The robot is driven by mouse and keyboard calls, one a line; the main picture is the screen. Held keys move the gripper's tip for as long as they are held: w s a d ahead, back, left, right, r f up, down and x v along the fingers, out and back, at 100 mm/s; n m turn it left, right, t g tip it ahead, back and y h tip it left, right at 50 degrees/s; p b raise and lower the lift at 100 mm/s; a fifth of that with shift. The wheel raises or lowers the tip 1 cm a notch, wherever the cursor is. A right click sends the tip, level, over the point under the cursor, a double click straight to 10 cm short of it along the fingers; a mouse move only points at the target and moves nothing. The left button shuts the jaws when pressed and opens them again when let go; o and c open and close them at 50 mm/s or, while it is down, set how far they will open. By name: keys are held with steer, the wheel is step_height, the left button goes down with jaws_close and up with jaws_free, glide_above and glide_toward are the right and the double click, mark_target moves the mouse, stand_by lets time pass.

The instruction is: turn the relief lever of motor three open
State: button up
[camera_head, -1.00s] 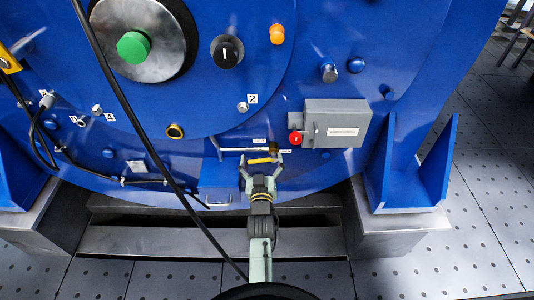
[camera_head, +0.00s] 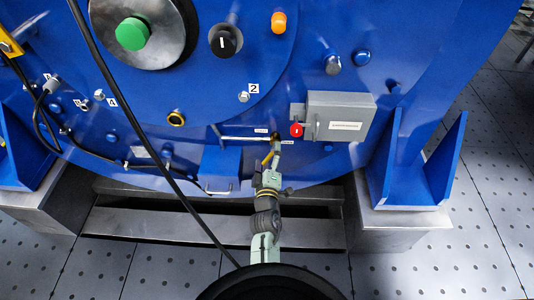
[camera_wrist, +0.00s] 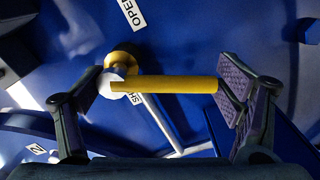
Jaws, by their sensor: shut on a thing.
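The relief lever is a yellow bar (camera_wrist: 175,84) on a brass valve body (camera_wrist: 124,57) with a pale round end. In the wrist view it spans the gap between the two fingers of my gripper (camera_wrist: 162,88). My gripper is shut on it, one finger at each end. In the head view my gripper (camera_head: 270,158) is low on the blue motor face, and the yellow lever (camera_head: 267,160) is slanted and partly hidden by the fingers. An OPEN label (camera_wrist: 131,12) shows at the top of the wrist view. Another label (camera_wrist: 134,98) is partly covered by the lever.
A thin metal rod (camera_head: 243,138) lies just left of the valve. A grey box (camera_head: 340,117) with a red knob (camera_head: 296,130) is to its upper right. A black cable (camera_head: 140,135) hangs across the left. A blue bracket (camera_head: 430,165) stands at the right.

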steer(key=n, duration=0.2)
steer(key=d+f+n+p, duration=0.1)
steer(key=n, duration=0.2)
steer(key=shift+s+f, duration=0.2)
steer(key=shift+d, duration=0.15)
stand_by(0.4)
steer(key=o, duration=1.5)
steer(key=shift+o, duration=0.2)
steer(key=shift+w+d+r, duration=0.1)
steer(key=shift+d+r, duration=0.1)
steer(key=shift+r, duration=0.05)
steer(key=shift+r, duration=0.1)
